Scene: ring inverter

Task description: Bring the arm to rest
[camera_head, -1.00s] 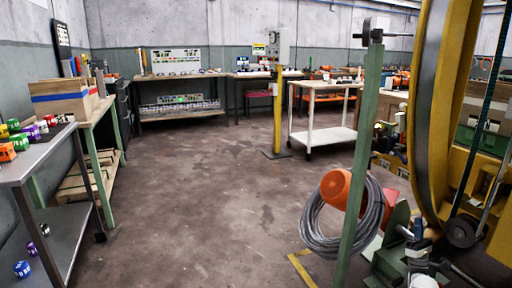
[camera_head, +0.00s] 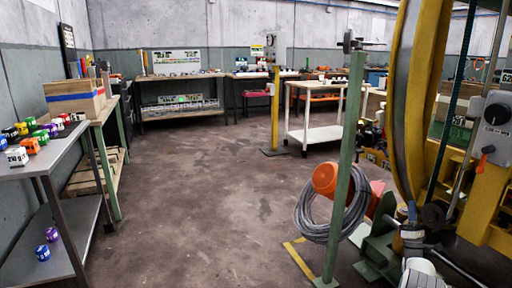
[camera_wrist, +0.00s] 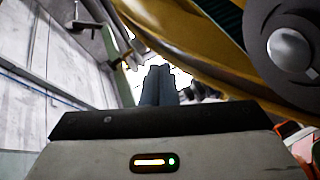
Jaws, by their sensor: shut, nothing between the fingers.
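My gripper (camera_wrist: 158,86) shows in the wrist view, with its two dark fingers together and nothing between them. It points up past a large curved yellow part (camera_wrist: 190,45). A grey round part (camera_wrist: 290,48) is close at the upper right of that view.
A tall yellow ring machine (camera_head: 410,110) and a grey control box (camera_head: 491,128) stand at the right. A green post (camera_head: 347,160) stands before an orange reel-like part (camera_head: 326,178) with grey cable. A metal table (camera_head: 55,150) with coloured blocks is at left. The middle floor is clear.

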